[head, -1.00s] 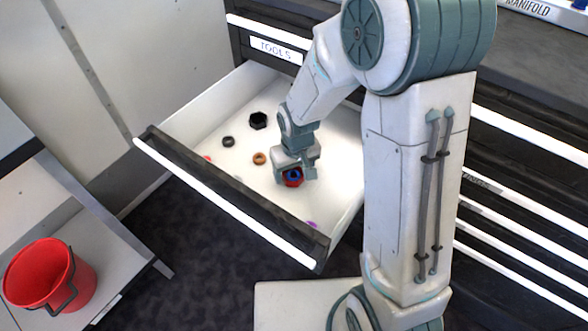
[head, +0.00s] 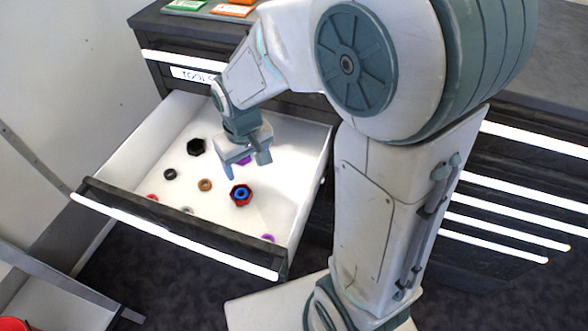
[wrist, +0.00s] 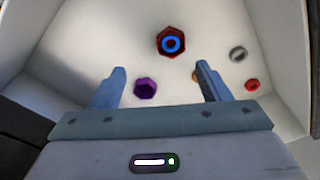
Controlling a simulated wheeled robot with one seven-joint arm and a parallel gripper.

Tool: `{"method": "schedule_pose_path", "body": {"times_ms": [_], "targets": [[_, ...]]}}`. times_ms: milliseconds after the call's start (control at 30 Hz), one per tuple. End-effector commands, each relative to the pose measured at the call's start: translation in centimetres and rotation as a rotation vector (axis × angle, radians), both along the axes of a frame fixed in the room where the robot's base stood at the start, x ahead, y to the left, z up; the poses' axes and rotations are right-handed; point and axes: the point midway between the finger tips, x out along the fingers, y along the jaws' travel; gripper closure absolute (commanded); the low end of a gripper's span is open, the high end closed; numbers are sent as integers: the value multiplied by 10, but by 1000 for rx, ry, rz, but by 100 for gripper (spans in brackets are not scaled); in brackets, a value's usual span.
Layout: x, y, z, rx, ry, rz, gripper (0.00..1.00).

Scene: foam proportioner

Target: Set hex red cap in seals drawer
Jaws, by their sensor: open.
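The hex red cap (head: 241,201) lies on the white floor of the open drawer (head: 127,168), with a blue ring in its middle. It also shows in the wrist view (wrist: 162,48), ahead of the fingertips. My gripper (head: 243,167) is open and empty above the drawer, behind the red cap and apart from it. In the wrist view, the two blue-grey fingers of my gripper (wrist: 162,82) stand wide apart with nothing held between them. The drawer sits under a label (head: 197,76) that appears to read TOOLS.
The drawer also holds a black hex piece (head: 196,147), a dark ring (head: 169,174), an orange ring (head: 205,185), a purple hex piece (wrist: 145,88) and a small red ring (wrist: 251,85). Shut drawers (head: 520,205) are at the right. Green and orange items (head: 232,10) lie on the cabinet top.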

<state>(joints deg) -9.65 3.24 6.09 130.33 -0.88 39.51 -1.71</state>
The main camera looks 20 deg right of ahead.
Motion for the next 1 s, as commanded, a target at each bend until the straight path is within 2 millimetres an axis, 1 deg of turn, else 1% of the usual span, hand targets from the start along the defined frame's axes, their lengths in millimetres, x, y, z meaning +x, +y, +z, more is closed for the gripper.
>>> {"method": "schedule_pose_path", "body": {"times_ms": [33,100,200,300,400,500,667,1000], "targets": [[-9,-14,10,-3,-7,-32,30],[-24,-31,22,-6,-10,-78,30],[-48,-56,36,-8,-13,-145,30],[-72,-75,46,-6,-13,-207,30],[-92,-87,52,0,-13,-255,30],[-106,-96,55,4,-11,-287,30],[-116,-100,57,7,-9,-308,30],[-116,-100,57,7,-8,-308,30]]}}
